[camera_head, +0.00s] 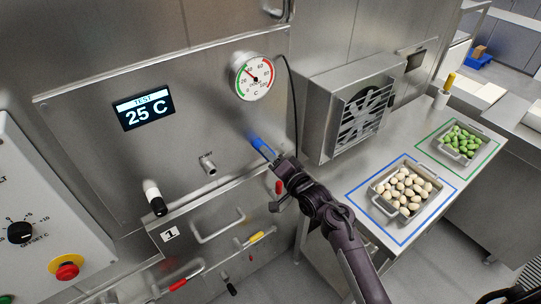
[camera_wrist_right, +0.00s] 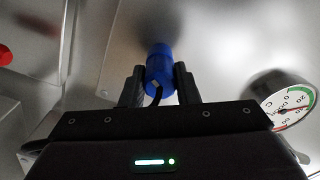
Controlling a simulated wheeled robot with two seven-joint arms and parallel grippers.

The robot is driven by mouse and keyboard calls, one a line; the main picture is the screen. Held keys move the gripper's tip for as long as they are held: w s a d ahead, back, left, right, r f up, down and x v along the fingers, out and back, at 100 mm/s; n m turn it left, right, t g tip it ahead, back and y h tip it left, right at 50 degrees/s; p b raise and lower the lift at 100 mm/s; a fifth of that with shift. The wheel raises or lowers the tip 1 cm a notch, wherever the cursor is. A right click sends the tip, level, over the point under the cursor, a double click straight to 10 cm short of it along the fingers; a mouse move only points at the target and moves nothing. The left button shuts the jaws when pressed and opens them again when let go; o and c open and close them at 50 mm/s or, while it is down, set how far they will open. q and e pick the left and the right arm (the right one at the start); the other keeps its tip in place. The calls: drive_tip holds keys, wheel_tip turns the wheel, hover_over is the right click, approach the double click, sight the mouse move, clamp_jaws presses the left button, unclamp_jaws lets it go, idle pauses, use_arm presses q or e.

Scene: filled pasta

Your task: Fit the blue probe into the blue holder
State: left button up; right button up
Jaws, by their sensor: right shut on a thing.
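My right gripper (camera_head: 273,161) is shut on the blue probe (camera_head: 260,146), close to the steel panel below and right of the dial. In the right wrist view the gripper (camera_wrist_right: 159,84) has its two fingers on either side of the blue cylinder (camera_wrist_right: 160,60), with a black cable at its near end. The blue part points up and left toward the panel. I cannot make out a separate blue holder, and I cannot tell whether the far end touches the panel or sits in anything. My left gripper is not in view.
A round dial (camera_head: 251,77) has a black cable (camera_head: 294,100) hanging to its right. A metal stub (camera_head: 208,164) and a white-and-black knob (camera_head: 154,197) stick out of the panel. A fan box (camera_head: 320,125) stands right, beside trays of pale (camera_head: 380,208) and green (camera_head: 445,153) pieces.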

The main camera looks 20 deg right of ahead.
drive_tip(key=shift+r, duration=0.1)
drive_tip(key=o, duration=1.3)
drive_tip(key=shift+w, duration=0.1)
drive_tip(key=p+v, duration=0.4)
drive_tip(key=v, duration=0.3)
idle(0.6)
